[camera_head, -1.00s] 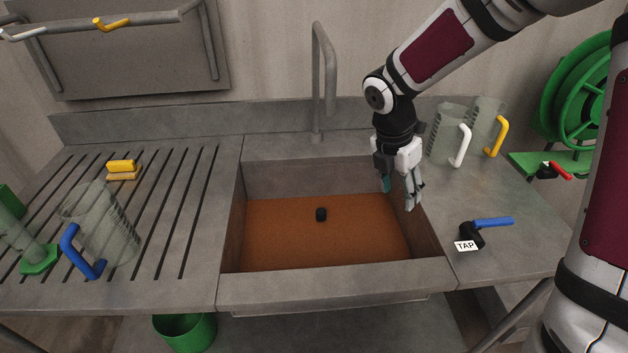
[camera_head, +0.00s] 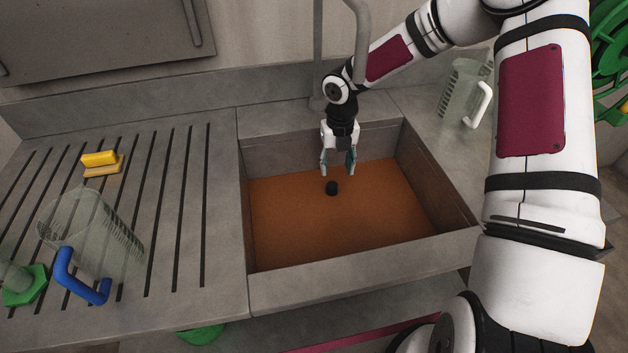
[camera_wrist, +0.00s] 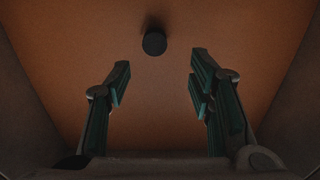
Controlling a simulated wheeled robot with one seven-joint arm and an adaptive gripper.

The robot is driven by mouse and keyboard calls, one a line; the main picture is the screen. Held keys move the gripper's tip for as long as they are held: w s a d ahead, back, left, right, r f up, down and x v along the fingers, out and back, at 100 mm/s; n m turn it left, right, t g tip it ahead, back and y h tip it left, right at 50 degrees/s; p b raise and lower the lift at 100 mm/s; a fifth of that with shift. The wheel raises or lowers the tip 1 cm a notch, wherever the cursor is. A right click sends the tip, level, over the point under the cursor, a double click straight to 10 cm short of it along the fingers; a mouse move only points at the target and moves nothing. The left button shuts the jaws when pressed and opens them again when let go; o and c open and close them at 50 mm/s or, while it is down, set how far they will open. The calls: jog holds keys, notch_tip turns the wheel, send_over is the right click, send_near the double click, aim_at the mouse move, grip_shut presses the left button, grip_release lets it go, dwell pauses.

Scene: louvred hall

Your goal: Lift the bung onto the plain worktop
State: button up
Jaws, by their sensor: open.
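The bung (camera_head: 332,188) is a small black cylinder in the sink, standing out of the brown-orange surface that fills the basin. My gripper (camera_head: 338,172) is over the basin, just above and beside the bung, with its fingers pointing down. In the wrist view the bung (camera_wrist: 154,43) lies ahead of the two green-padded fingers (camera_wrist: 158,88), which are apart with nothing between them. The plain worktop (camera_head: 418,108) is the smooth grey surface right of the sink, partly hidden by my arm.
The sink's walls and rim (camera_head: 360,275) surround my gripper. A tall grey spout (camera_head: 362,40) stands behind, close to my arm. A clear jug with a white handle (camera_head: 462,90) stands on the worktop. The slotted drainer holds a yellow sponge (camera_head: 100,158) and a blue-handled jug (camera_head: 85,230).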

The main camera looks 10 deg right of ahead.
aim_at(332, 185)
jog(key=shift+w+a+f, duration=0.3)
jog(key=shift+w, duration=0.05)
jog(key=shift+f+b, duration=2.75)
jog(key=shift+f, duration=2.05)
jog(key=shift+c, duration=0.3)
grip_shut()
